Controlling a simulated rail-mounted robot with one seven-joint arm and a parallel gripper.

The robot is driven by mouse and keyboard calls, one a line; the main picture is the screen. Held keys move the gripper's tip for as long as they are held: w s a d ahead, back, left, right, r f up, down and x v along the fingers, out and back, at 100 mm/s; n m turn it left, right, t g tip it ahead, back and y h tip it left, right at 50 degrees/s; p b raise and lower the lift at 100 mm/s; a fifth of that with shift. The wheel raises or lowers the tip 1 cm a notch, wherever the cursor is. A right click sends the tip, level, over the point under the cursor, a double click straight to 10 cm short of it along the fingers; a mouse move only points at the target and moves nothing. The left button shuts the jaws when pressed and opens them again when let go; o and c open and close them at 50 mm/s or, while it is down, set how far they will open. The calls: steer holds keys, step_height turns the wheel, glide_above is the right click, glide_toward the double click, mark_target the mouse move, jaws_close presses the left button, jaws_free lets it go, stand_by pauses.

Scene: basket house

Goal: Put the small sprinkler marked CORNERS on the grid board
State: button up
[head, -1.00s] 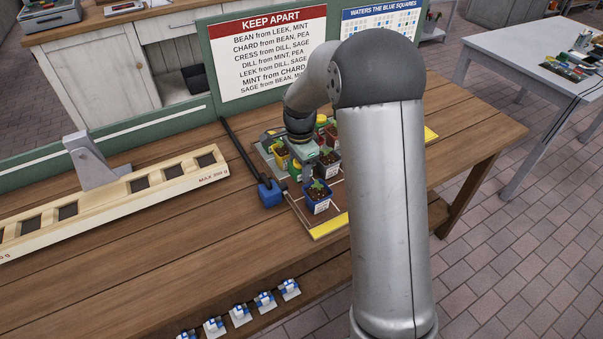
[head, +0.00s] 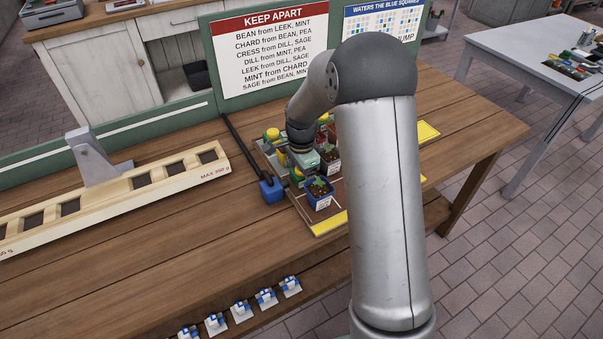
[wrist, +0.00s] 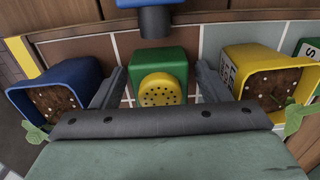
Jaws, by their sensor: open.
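A green block with a round yellow perforated head (wrist: 160,90), which looks like a sprinkler, stands on the grid board (wrist: 110,45) in the wrist view. No marking on it can be read. My gripper (wrist: 160,88) is open, with one finger on each side of the block; small gaps seem to show. In the head view my gripper (head: 302,165) is low over the left part of the board, and my arm hides much of the board. The board has brown and grey-green squares with pale lines and a yellow edge strip (head: 330,223).
A blue pot (wrist: 60,90) and a yellow pot (wrist: 265,75) with seedlings flank my fingers. A blue fitting with a dark pipe (head: 272,190) touches or adjoins the board's left edge. Several small white-and-blue pieces (head: 290,287) line the lower shelf. A wooden balance beam (head: 150,185) lies left.

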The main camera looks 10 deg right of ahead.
step_height(320, 180, up, 12)
steer(key=shift+f, duration=0.1)
steer(key=s+a+n, duration=0.1)
steer(key=s+n, duration=1.4)
steer(key=s, duration=1.4)
steer(key=shift+s+r, duration=0.35)
